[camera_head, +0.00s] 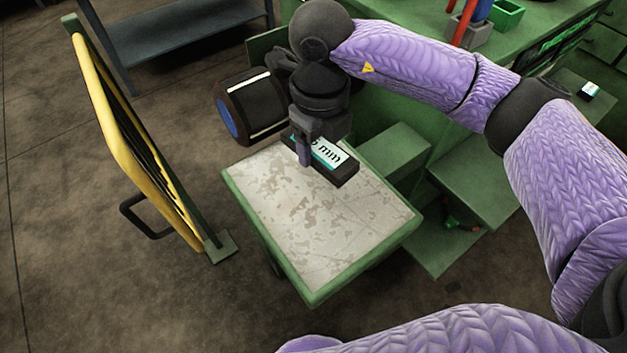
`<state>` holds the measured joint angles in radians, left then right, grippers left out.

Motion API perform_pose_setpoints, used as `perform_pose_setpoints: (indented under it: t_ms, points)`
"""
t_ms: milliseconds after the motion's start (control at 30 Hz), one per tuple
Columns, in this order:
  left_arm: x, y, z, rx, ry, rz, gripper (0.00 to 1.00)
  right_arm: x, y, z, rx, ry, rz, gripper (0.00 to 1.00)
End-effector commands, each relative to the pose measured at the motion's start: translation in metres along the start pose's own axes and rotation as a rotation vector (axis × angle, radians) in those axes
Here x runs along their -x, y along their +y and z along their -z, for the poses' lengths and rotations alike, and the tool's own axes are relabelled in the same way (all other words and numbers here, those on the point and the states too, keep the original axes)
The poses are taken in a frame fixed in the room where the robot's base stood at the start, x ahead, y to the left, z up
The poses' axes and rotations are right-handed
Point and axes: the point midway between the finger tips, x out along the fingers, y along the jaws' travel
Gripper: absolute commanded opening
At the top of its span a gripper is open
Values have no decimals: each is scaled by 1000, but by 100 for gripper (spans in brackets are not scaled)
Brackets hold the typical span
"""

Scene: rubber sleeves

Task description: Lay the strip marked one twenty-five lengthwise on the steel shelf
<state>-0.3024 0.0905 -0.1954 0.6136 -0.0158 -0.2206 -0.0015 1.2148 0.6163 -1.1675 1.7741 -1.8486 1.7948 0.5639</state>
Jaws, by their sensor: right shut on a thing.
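A black strip (339,171) with a white and teal label is at the far edge of the green-framed cart top (320,235). The label's end reads "mm" with part of a digit before it; the rest is hidden behind my finger. My right gripper (304,155) comes down from above and is shut on the strip near its left part. I cannot tell whether the strip touches the cart top. A dark blue-grey metal shelf (185,35), likely the steel shelf, stands at the upper left, away from the gripper. My left gripper is not in view.
A yellow-framed barrier (110,130) stands on the floor left of the cart. A dark roller with a blue end (252,108) is behind the cart. A green workbench (410,150) with steps is at the right. The cart top's front is bare.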

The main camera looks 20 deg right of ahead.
Motion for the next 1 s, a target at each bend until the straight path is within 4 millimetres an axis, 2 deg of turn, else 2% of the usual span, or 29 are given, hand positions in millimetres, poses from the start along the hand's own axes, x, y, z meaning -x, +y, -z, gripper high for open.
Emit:
perform_pose_setpoints:
  t_ms: [100,300,600,933,967,1000]
  points:
    - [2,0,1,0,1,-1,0,-3,1,-2,-127,2,-1,0]
    - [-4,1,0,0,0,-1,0,-51,1,-2,-154,5,-1,0]
    - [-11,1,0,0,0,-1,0,-99,1,-2,-151,3,-2,0]
    - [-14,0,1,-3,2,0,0,-103,1,-2,-150,1,-1,0]
    - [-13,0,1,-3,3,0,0,-102,1,-2,-150,0,0,71]
    - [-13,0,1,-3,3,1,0,-102,1,-2,-150,0,0,79]
